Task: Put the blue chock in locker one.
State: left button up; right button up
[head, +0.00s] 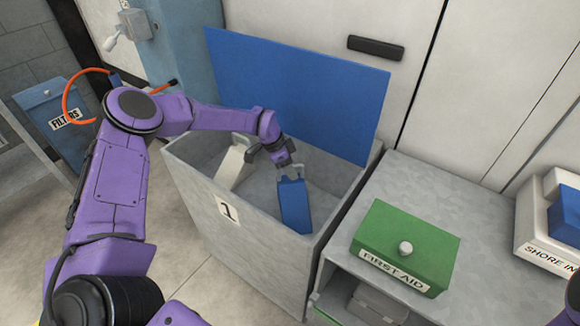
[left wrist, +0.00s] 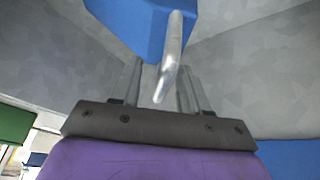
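The blue chock (head: 295,206) is inside locker one (head: 190,190), a grey box marked 1 with its blue lid (head: 300,90) standing open. The chock is near the locker's right side, its metal handle pointing up; whether its underside touches the floor is hidden. My left gripper (head: 284,160) is inside the locker mouth, just above the chock. In the left wrist view its fingers (left wrist: 158,85) are apart, with the handle of the blue chock (left wrist: 130,20) between them and a gap beside it. My right gripper is not in view.
A cream-coloured chock (head: 234,163) stands in the locker's left part. A green first aid box (head: 405,245) sits on a grey cabinet right of the locker. A blue filters bin (head: 55,115) is at the left. The locker walls surround my left gripper.

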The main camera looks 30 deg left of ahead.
pick_arm(q)
jog(key=v, duration=1.2)
jog(key=shift+b, duration=0.35)
jog(key=shift+a+r, duration=0.15)
